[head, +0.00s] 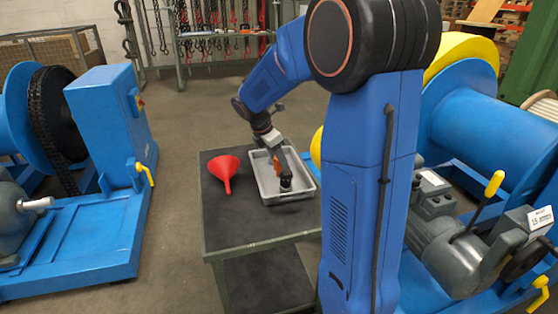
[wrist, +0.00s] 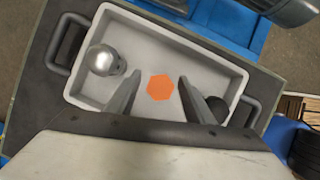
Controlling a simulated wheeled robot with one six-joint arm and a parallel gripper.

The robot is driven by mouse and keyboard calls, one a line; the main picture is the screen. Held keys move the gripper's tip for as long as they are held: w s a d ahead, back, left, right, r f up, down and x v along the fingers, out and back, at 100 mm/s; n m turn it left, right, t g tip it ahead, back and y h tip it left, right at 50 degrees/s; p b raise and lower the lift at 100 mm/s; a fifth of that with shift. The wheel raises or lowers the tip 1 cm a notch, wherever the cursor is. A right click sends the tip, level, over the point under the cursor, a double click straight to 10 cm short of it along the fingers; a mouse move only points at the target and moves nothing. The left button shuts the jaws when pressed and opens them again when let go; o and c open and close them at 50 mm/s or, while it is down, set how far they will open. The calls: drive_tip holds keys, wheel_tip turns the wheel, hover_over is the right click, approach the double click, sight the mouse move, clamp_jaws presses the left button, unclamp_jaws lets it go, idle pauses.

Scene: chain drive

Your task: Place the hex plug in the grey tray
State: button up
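The hex plug, an orange hexagon (wrist: 157,88), shows in the wrist view against the floor of the grey tray (wrist: 225,60). My gripper (wrist: 160,77) is over the tray with its two grey fingers apart, one on each side of the plug. A gap shows between each finger and the plug. In the head view the grey tray (head: 310,183) lies on the cart, and my arm reaches down over it. Orange (head: 279,160) shows there below my wrist, partly hidden. I cannot tell how the plug's underside rests.
A silver rounded part (wrist: 104,60) sits at the tray's left end in the wrist view. A black round part (wrist: 217,108) is at its right end, partly behind a finger. A red funnel (head: 225,170) lies on the cart top (head: 235,225) left of the tray. The cart's front is clear.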

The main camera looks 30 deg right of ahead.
drive_tip(key=v, duration=1.2)
drive_tip(key=s+a+f+m+t+y, duration=0.1)
drive_tip(key=s+a+m, duration=0.3)
drive_tip(key=s, duration=0.6)
drive_tip(key=s+a+f+m+t+y, duration=0.2)
drive_tip(key=s+a+m, duration=0.1)
drive_tip(key=s+m, duration=0.5)
drive_tip(key=s+a+f+m+t+y, duration=0.1)
drive_tip(key=s+a+m, duration=0.3)
drive_tip(key=s, duration=0.8)
drive_tip(key=shift+s+a+f+m+t+y, duration=0.3)
drive_tip(key=shift+f+m+t, duration=0.1)
drive_tip(key=shift+f+m, duration=0.45)
drive_tip(key=shift+r, duration=0.1)
